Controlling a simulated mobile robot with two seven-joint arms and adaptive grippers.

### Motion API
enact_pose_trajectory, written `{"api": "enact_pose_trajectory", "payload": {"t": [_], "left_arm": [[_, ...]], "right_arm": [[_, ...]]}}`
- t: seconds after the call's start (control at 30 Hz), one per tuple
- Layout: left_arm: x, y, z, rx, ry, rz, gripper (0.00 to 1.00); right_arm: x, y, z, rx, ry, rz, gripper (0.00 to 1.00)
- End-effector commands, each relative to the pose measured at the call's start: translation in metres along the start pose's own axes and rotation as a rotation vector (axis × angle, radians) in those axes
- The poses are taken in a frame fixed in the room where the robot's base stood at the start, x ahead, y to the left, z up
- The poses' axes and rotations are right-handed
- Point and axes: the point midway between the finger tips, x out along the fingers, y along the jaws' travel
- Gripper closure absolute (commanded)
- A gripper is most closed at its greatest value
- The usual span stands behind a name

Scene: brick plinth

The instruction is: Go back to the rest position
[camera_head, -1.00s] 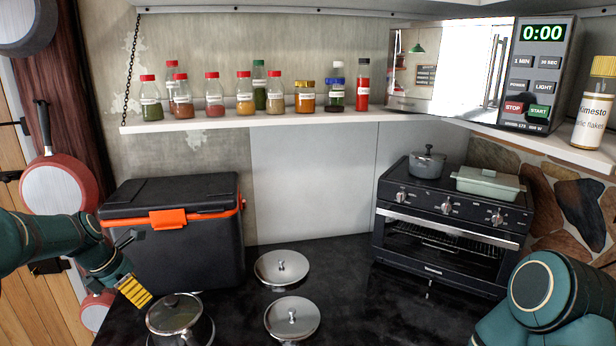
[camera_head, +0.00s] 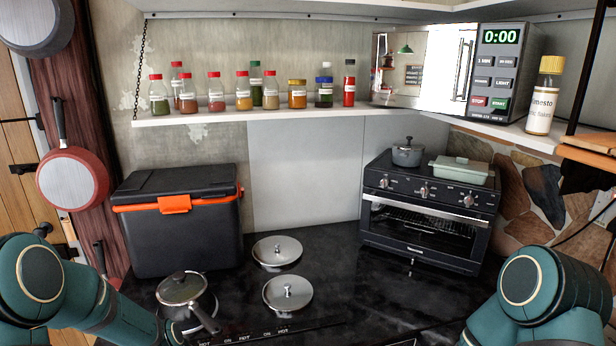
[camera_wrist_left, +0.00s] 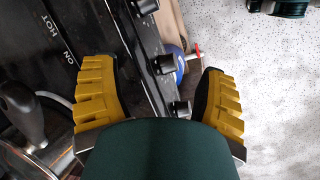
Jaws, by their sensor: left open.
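My left gripper (camera_wrist_left: 160,97) shows in the left wrist view with its two yellow-padded fingers spread and nothing held between them. Black knobs on the stove front (camera_wrist_left: 152,62) show beyond and between the fingers. In the head view my left arm (camera_head: 60,290) reaches in at the lower left, and its fingers are out of the picture. My right arm (camera_head: 545,290) stands at the lower right, and its gripper is not in view.
A cooler (camera_head: 180,225) and toaster oven (camera_head: 430,215) stand behind. In the wrist view, speckled floor (camera_wrist_left: 275,80) lies right.

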Motion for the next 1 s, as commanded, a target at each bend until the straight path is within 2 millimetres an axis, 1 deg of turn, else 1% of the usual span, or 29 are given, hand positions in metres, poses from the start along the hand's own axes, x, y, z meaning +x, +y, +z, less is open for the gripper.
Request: {"api": "enact_pose_trajectory", "payload": {"t": [0.03, 0.1, 0.2, 0.33, 0.47, 0.53, 0.6, 0.73, 0.87, 1.0], "left_arm": [[0.018, -0.018, 0.024, 0.131, -0.016, -0.012, 0.28], [0.035, -0.037, 0.052, 0.317, -0.029, -0.009, 0.28], [0.052, -0.065, 0.089, 0.563, -0.050, 0.002, 0.28], [0.061, -0.098, 0.131, 0.838, -0.076, 0.028, 0.28], [0.062, -0.128, 0.168, 1.083, -0.100, 0.065, 0.28], [0.081, -0.131, 0.163, 1.094, -0.091, 0.069, 0.28], [0.095, -0.135, 0.161, 1.092, -0.093, 0.065, 0.28], [0.115, -0.142, 0.159, 1.092, -0.097, 0.059, 0.28], [0.127, -0.146, 0.158, 1.092, -0.099, 0.055, 0.28], [0.130, -0.147, 0.158, 1.092, -0.100, 0.053, 0.28]], "right_arm": [[0.000, 0.000, 0.000, 0.000, 0.000, 0.000, 0.53], [0.000, 0.000, 0.000, 0.000, 0.000, 0.000, 0.53], [0.000, 0.000, 0.000, 0.000, 0.001, 0.000, 0.53], [0.000, 0.000, 0.000, 0.000, 0.001, 0.000, 0.53], [0.000, 0.000, 0.000, 0.000, 0.000, 0.000, 0.53], [0.018, 0.006, 0.003, -0.002, -0.002, 0.001, 0.53], [0.032, 0.012, 0.007, -0.001, -0.007, 0.003, 0.53], [0.052, 0.018, 0.011, -0.003, -0.013, 0.005, 0.53], [0.064, 0.022, 0.014, -0.004, -0.017, 0.007, 0.53], [0.066, 0.023, 0.015, -0.005, -0.018, 0.008, 0.53]]}}
